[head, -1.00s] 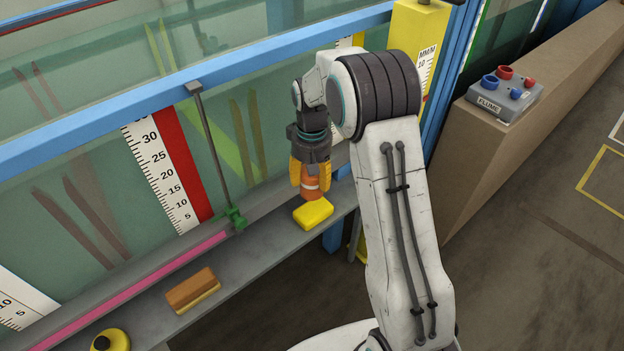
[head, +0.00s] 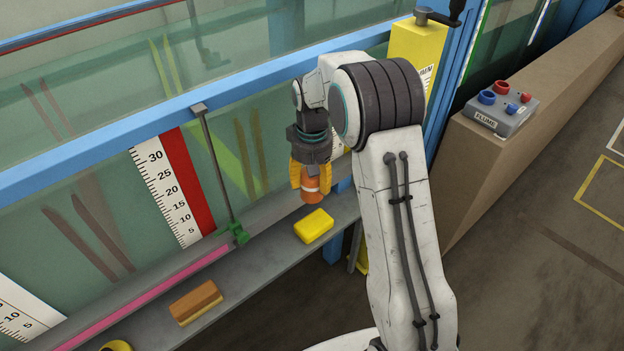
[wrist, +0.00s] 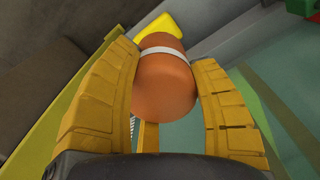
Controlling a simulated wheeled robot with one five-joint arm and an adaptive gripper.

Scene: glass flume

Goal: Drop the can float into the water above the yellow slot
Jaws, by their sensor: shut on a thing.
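The can float (head: 312,190) is an orange can with a pale band. My gripper (head: 310,178), with yellow ribbed fingers, is shut on it and holds it in front of the flume's glass, outside the water. In the wrist view the can (wrist: 165,88) sits between both fingers. Behind the glass, yellow-green slanted strips (head: 228,148) show left of my gripper; I cannot tell surely whether they mark the yellow slot. Olive strips (head: 258,145) and dark red strips (head: 80,235) also show there. The flume's blue top rail (head: 100,152) is above and left of the can.
A grey ledge (head: 255,255) bears a yellow sponge (head: 314,226) just below the can and a brown brush (head: 196,301). A gauge rod (head: 216,165) with a green clamp stands at the glass. A yellow post (head: 415,60) rises behind my arm. A control box (head: 500,112) sits at the right.

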